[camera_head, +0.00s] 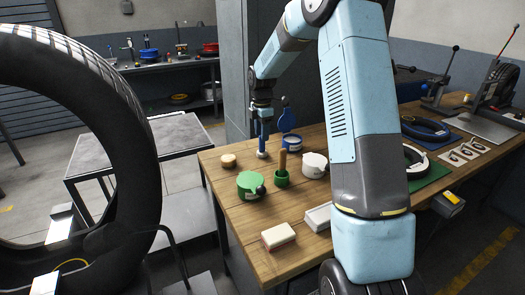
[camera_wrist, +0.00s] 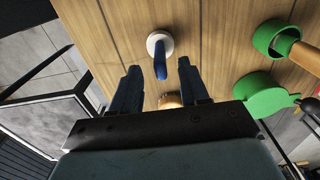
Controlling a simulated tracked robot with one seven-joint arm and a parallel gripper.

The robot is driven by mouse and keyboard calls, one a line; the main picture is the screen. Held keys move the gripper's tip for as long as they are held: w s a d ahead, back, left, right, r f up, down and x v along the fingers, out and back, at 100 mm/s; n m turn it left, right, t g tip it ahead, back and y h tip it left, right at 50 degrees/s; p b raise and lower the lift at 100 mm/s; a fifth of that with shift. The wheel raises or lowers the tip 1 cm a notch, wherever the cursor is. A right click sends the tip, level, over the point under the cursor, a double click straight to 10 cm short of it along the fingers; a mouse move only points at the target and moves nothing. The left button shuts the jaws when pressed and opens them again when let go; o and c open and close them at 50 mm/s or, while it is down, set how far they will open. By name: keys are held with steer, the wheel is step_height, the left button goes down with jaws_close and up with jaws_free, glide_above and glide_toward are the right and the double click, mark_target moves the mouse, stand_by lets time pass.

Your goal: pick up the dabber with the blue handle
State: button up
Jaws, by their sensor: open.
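The dabber with the blue handle (camera_wrist: 160,65) stands on the wooden bench with its round white base (camera_wrist: 158,42) down. In the head view its pale base (camera_head: 262,154) shows near the bench's left end. My gripper (camera_head: 263,130) points down right above it. In the wrist view my gripper (camera_wrist: 157,72) is open, with one dark blue finger on each side of the handle's line and gaps on both sides. I cannot tell how far down the handle the fingertips reach.
A round wooden piece (camera_head: 228,160) lies left of the dabber. A green tin (camera_head: 250,187), a green pot with a wooden handle (camera_head: 281,179), a blue-and-white tin (camera_head: 291,143) and a white tin (camera_head: 314,166) stand nearby. A pale block (camera_head: 278,237) lies near the front edge.

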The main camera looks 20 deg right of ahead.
mark_target(262, 152)
steer(key=shift+f, duration=1.6)
steer(key=shift+c, duration=0.3)
jaws_close()
